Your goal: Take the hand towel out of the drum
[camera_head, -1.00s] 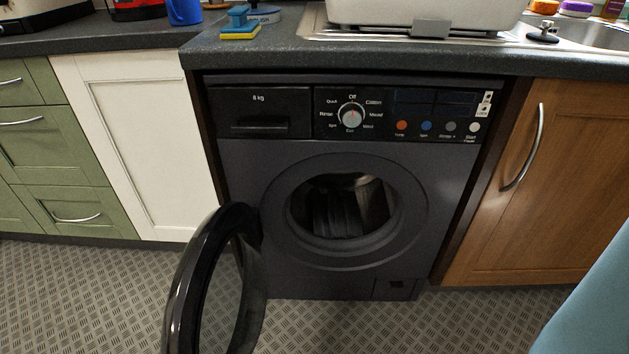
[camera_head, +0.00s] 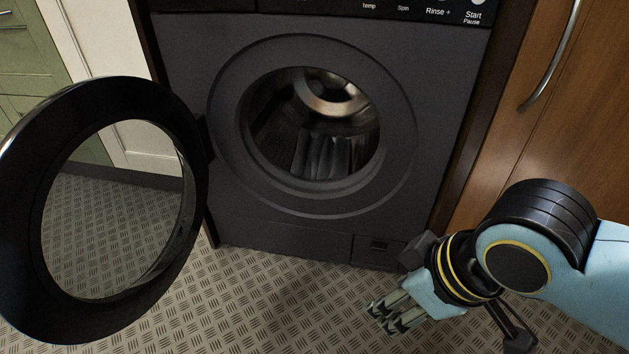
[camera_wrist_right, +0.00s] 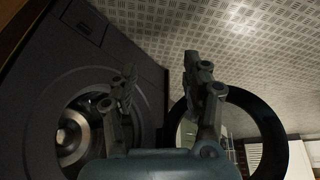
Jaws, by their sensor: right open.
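The washing machine's drum (camera_head: 345,100) is open at the front. A dark grey ridged shape, which looks like the folded hand towel (camera_head: 328,154), lies low inside it; its dim surface blends with the drum. The round door (camera_head: 22,205) is swung wide open to the left. My right gripper (camera_head: 385,314) is open and empty, below and to the right of the drum opening, outside the machine. In the right wrist view its two fingers (camera_wrist_right: 158,78) stand apart with nothing between them. There the drum opening (camera_wrist_right: 75,135) is at the left. My left gripper is not in view.
The wooden cupboard (camera_head: 535,130) with a curved handle stands right of the machine. A white cupboard panel (camera_head: 105,85) and green drawers (camera_head: 25,60) are at the left. The patterned floor (camera_head: 270,300) in front of the machine is clear.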

